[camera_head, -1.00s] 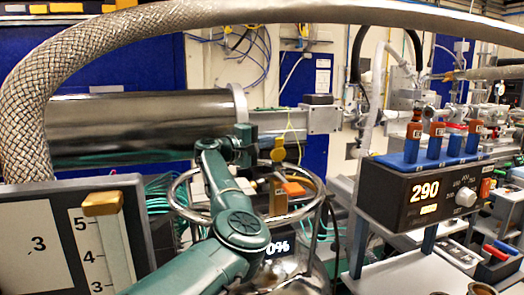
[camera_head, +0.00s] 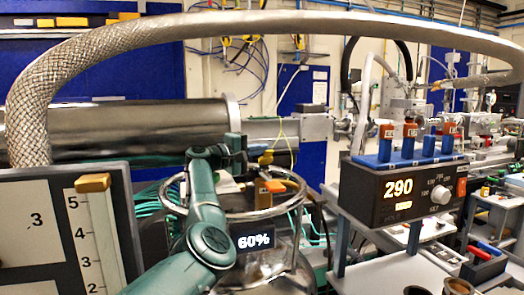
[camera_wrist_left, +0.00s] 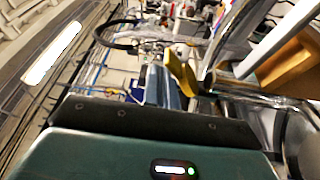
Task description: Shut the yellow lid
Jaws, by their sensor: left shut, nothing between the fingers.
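A small yellow piece that looks like the yellow lid (camera_head: 265,159) shows above the ring of the steel vessel, just right of my left gripper. In the left wrist view a yellow flap (camera_wrist_left: 182,74), probably the same piece, stands tilted up beyond my gripper's dark edge. My left gripper (camera_head: 246,155) is shut and empty, beside the yellow piece at the far side of the ring; I cannot tell whether they touch. My green forearm hides part of the vessel. The lid's hinge is too small to make out. My right gripper is not in view.
The round steel vessel (camera_head: 277,213) has a 60% display and an orange-topped block (camera_head: 273,187) at its ring. A braided hose (camera_head: 30,105) arches overhead. A 290 controller (camera_head: 405,193) stands at right, a scale panel (camera_head: 38,225) at left.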

